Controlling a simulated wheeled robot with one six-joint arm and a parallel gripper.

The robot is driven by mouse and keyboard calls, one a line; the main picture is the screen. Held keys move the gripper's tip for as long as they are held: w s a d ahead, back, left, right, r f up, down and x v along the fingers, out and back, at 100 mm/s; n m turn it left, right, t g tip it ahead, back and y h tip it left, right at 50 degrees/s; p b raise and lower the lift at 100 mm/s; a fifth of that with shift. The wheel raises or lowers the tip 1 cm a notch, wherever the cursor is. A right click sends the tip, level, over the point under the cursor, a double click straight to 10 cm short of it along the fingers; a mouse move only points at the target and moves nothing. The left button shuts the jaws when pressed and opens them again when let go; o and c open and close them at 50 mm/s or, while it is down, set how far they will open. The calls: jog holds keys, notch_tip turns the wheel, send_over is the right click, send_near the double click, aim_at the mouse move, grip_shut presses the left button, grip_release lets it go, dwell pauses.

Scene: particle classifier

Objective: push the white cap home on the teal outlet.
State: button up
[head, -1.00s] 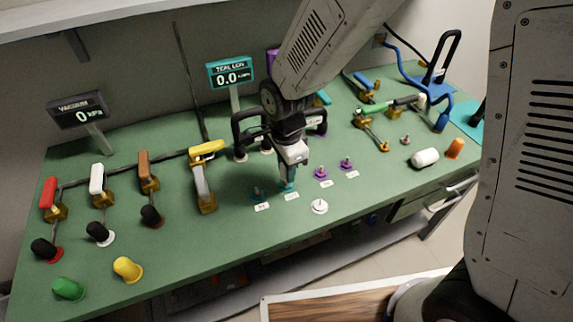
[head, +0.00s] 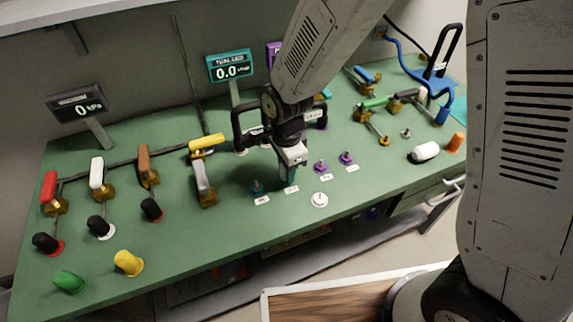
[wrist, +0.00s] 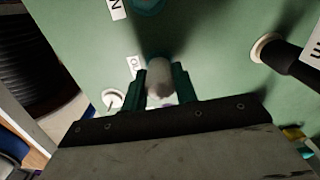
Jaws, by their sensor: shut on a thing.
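My gripper (head: 289,178) points down over the front middle of the green bench. Its dark fingers are shut on the white cap (wrist: 158,78), which shows pale grey between them in the wrist view. The cap is over the spot beside the outlet's label (head: 291,189). The teal inlet (head: 257,188) stands just left of my gripper and shows at the top of the wrist view (wrist: 148,4).
Two purple ports (head: 321,167) stand to the right. A white disc with a small stem (head: 319,200) lies close in front. A white capped piece (head: 425,153) and an orange cap (head: 454,143) are further right. Valve handles line the left. The teal display (head: 231,67) reads 0.0.

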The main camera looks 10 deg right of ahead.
jog(key=o, duration=1)
notch_tip(320, 180, up, 8)
jog(key=shift+f, duration=0.15)
jog(key=shift+s+n, duration=0.1)
jog(key=shift+n, duration=0.4)
jog(key=s+d+r+n, duration=0.4)
jog(key=s+d+r, duration=0.1)
jog(key=s+d, duration=0.1)
jog(key=s+d+r+n+t, duration=0.1)
jog(key=s+d+r+n, duration=0.3)
jog(key=s+d+r, duration=0.2)
jog(key=s+d+r+n, duration=0.5)
jog(key=s+d+r, duration=0.1)
jog(key=s+d, duration=0.1)
jog(key=shift+s+d+r, duration=0.15)
jog(key=shift+d+r, duration=0.05)
jog(key=shift+d, duration=0.65)
